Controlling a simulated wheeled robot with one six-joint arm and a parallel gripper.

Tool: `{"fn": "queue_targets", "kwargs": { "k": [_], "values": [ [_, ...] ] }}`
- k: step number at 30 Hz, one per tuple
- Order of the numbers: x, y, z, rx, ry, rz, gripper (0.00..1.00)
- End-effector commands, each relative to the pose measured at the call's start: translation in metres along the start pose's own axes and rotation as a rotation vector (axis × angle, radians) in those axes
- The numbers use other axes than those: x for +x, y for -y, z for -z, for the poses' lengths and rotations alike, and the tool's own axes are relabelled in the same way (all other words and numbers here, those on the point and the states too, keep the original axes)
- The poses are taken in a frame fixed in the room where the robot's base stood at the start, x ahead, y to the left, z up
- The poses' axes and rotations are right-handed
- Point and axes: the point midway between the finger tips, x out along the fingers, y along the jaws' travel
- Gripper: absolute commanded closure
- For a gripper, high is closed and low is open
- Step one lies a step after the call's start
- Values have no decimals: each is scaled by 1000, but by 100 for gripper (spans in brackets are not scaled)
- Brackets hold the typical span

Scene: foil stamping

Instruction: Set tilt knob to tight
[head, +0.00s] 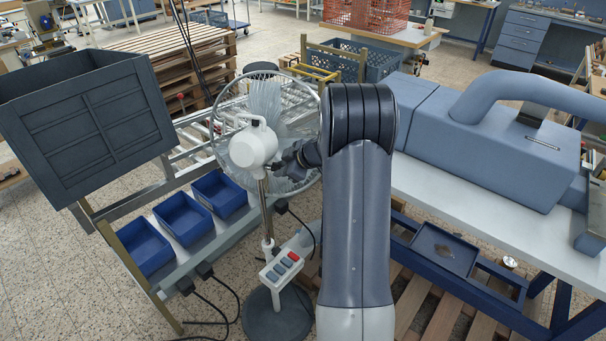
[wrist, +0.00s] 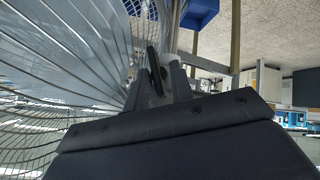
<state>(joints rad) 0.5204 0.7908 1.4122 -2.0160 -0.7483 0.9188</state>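A white pedestal fan (head: 253,146) with a round wire guard stands left of my arm in the head view. Its pole runs down to a dark round base. My gripper (head: 281,166) is at the right side of the fan's neck, just below the motor housing. In the wrist view the fan's wire guard (wrist: 65,55) fills the left side, close to my gripper (wrist: 158,68).
A switch box (head: 281,269) with a red button sits low on the fan's pole. Blue bins (head: 147,245) on a rack and a large dark crate (head: 85,118) are at left. A workbench (head: 480,228) with a blue-grey machine (head: 490,145) is at right.

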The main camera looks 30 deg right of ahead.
Motion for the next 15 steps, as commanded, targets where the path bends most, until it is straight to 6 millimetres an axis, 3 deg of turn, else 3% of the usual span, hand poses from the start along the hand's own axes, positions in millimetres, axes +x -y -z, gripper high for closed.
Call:
{"fn": "queue_targets", "kwargs": {
  "k": [15],
  "values": [
    [-2, -3, 4, -95, -7, -105, 70]
  ]
}}
